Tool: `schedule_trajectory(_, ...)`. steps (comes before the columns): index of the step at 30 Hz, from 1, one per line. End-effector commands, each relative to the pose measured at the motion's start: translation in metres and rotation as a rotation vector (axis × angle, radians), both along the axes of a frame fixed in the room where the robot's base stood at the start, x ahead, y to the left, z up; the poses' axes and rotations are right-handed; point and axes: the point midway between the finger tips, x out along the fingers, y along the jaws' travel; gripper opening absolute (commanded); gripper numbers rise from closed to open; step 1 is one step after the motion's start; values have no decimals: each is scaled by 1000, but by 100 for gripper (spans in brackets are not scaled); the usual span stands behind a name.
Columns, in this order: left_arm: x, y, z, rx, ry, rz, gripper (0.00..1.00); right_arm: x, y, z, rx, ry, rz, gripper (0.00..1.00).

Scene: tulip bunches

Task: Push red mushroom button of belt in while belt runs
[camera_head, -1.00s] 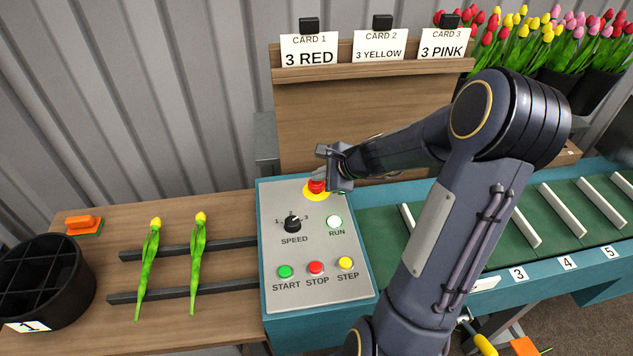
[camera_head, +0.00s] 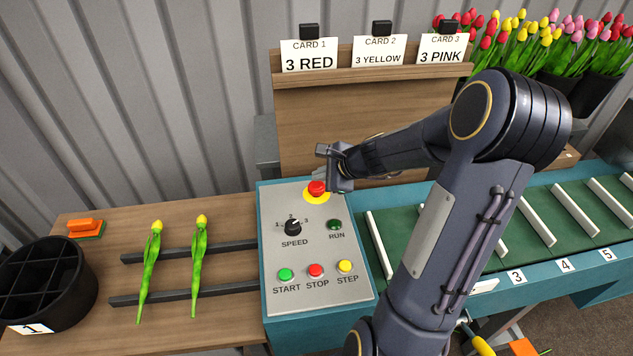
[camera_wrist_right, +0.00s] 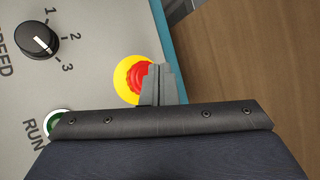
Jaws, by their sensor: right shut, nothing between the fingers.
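The red mushroom button (camera_head: 317,188) sits on a yellow disc at the top of the grey control panel (camera_head: 275,232). My right gripper (camera_head: 341,182) is shut and empty, just right of the button. In the right wrist view, its fingers (camera_wrist_right: 161,84) overlap the right side of the red button (camera_wrist_right: 136,76); I cannot tell whether they touch or how deep the button sits. The RUN lamp (camera_head: 335,225) is dark green. The green belt (camera_head: 510,238) with white slats lies right of the panel, partly hidden by my arm. My left gripper is not in view.
The panel also holds a SPEED knob (camera_head: 293,228) and START (camera_head: 286,275), STOP (camera_head: 316,271) and STEP (camera_head: 345,267) buttons. Two yellow tulips (camera_head: 197,265) lie on rails at left, near a black bin (camera_head: 62,285). A wooden card board (camera_head: 300,115) stands behind.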

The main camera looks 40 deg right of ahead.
Motion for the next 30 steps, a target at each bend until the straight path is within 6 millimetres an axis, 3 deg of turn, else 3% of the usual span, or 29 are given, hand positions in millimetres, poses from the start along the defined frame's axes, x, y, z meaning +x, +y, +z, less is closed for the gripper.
schedule_trajectory(10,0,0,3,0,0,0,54,0,0,3,-1,0,1,0)
schedule_trajectory(24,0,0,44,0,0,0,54,0,0,49,-1,-1,0,0)
schedule_trajectory(30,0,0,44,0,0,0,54,0,0,50,0,0,0,0)
